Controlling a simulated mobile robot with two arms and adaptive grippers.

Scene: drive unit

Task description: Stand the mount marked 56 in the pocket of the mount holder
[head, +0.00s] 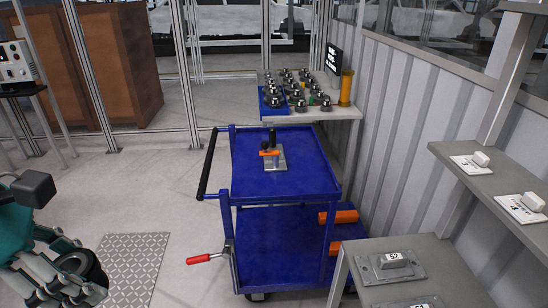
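No mount that I can read as 56 is in view. A grey mount with a label that looks like 52 (393,259) sits on the shelf at the lower right. Part of another label (424,303) shows below it, cut off by the frame edge. A grey plate with an orange clamp and dark knobs (275,160) stands on the blue cart's top; I cannot tell whether it is the mount holder. My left gripper (62,272) is at the lower left, away from the cart, its fingertips not clear. My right gripper is not in view.
The blue cart (255,187) has a black handle, a red-gripped lever (200,259) and orange parts below. Behind it is a table with several round parts (293,86). Shelves at right carry white labelled items (480,160). The floor (165,200) left of the cart is clear.

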